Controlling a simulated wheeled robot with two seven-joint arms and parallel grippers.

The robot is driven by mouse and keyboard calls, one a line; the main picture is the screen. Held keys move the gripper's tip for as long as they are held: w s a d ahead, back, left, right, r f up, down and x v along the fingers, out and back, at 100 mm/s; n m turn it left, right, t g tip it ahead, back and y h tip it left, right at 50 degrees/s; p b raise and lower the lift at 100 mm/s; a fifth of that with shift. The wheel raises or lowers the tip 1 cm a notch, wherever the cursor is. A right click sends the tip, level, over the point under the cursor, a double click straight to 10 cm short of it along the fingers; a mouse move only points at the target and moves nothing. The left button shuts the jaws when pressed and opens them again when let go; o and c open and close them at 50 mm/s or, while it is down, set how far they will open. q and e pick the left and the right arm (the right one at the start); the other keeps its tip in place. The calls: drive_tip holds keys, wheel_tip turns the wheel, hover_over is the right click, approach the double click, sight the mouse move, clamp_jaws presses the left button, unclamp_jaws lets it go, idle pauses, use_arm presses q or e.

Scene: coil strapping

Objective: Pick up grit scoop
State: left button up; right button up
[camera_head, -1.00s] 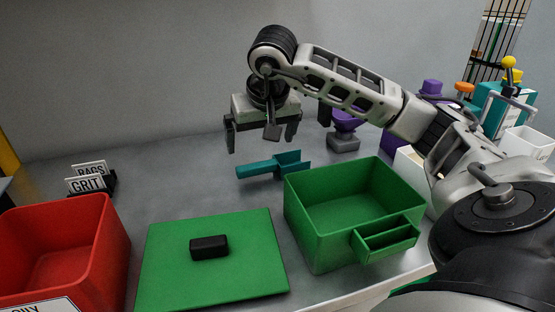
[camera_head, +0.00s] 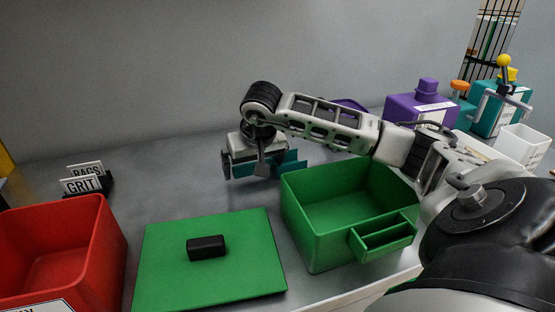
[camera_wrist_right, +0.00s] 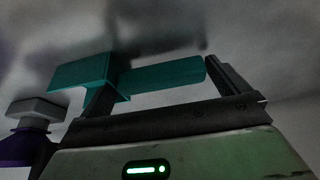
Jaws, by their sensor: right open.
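The teal grit scoop (camera_head: 291,164) lies on the grey table behind the green bin, partly hidden by my right gripper in the head view. My right gripper (camera_head: 254,168) is lowered over the scoop with its jaws apart. In the right wrist view the scoop's handle (camera_wrist_right: 165,77) spans the gap between the two fingers of the right gripper (camera_wrist_right: 160,85), with the wider scoop end (camera_wrist_right: 85,75) past the left finger. The fingers are not closed on it. My left gripper does not show in the head view.
A green bin (camera_head: 312,222) with a small side pocket stands just in front of the scoop. A green lid (camera_head: 210,275) with a black handle lies left of it, and a red bin (camera_head: 112,245) farther left. Purple and teal containers stand at the right.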

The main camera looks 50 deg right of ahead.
drive_tip(key=c, duration=0.9)
drive_tip(key=shift+c, duration=0.2)
drive_tip(key=shift+r, duration=0.1)
drive_tip(key=shift+r, duration=0.55)
drive_tip(key=s+r+b, duration=0.3)
drive_tip(key=s+r, duration=0.8)
drive_tip(key=s, duration=0.3)
drive_tip(key=shift+d+r, duration=0.4)
drive_tip(key=shift+d, duration=0.05)
